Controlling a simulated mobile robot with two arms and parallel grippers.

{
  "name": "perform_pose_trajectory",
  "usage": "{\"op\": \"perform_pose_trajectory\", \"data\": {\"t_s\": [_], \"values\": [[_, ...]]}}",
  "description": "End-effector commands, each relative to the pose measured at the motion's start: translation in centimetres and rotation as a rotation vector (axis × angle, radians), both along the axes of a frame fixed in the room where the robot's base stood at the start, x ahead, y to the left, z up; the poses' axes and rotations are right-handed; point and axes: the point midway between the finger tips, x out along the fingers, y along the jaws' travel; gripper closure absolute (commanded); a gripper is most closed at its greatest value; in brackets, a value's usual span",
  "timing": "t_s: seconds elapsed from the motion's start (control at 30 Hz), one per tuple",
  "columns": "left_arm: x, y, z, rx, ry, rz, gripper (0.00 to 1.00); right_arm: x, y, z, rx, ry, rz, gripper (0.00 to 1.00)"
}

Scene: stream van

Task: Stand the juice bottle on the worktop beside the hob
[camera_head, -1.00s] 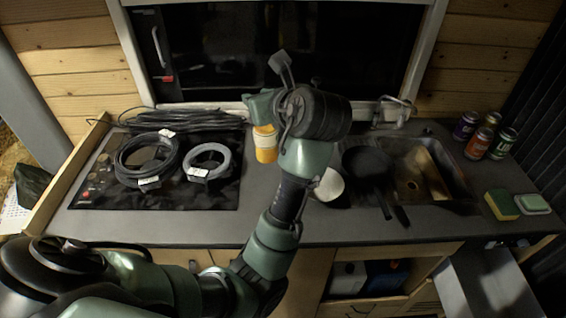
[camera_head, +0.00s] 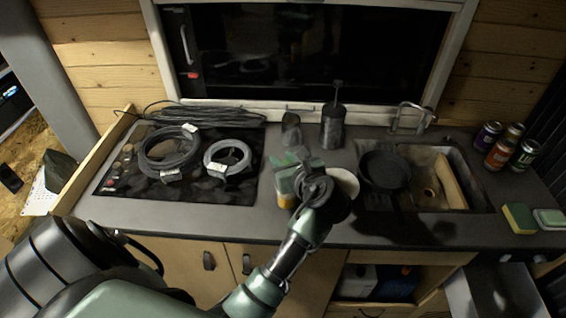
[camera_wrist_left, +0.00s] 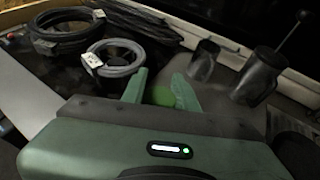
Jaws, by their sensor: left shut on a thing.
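My left gripper (camera_head: 290,178) is shut on the juice bottle (camera_head: 287,201), just right of the hob (camera_head: 190,193) and over the grey worktop (camera_head: 262,222). Only a small orange-yellow part of the bottle shows below the fingers. In the left wrist view, a green round top of the bottle (camera_wrist_left: 160,95) sits between the two green fingers (camera_wrist_left: 158,90). The bottle looks about upright. I cannot tell whether its base touches the worktop. My right gripper is not in view.
Coiled cables (camera_head: 168,153) lie on the hob. Two dark cups (camera_head: 333,130) stand behind the gripper. A white round dish (camera_head: 347,182), a black pan (camera_head: 384,170) and the sink (camera_head: 470,208) are to the right. Several cans (camera_head: 499,155) and a sponge (camera_head: 519,218) are far right.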

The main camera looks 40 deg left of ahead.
Motion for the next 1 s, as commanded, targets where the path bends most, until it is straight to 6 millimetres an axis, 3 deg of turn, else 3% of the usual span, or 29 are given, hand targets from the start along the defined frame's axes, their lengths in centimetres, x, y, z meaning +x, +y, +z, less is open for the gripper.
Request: {"op": "perform_pose_trajectory", "data": {"t_s": [0.13, 0.5, 0.53, 0.6, 1.0], "values": [[0.0, 0.0, -1.3, 0.002, -0.001, -0.001, 1.0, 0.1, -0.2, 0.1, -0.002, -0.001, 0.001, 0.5], [0.0, 0.0, -1.6, 0.002, -0.001, -0.001, 1.0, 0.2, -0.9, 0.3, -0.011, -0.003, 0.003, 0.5], [0.0, 0.0, -1.7, 0.001, -0.001, -0.001, 0.63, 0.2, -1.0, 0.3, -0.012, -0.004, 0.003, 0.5], [0.0, 0.0, -1.7, 0.0, -0.002, -0.001, 0.49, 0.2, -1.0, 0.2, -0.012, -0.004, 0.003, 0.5], [0.0, 0.0, -1.1, -0.001, -0.001, -0.001, 0.49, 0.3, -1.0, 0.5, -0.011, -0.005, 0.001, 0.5]]}}
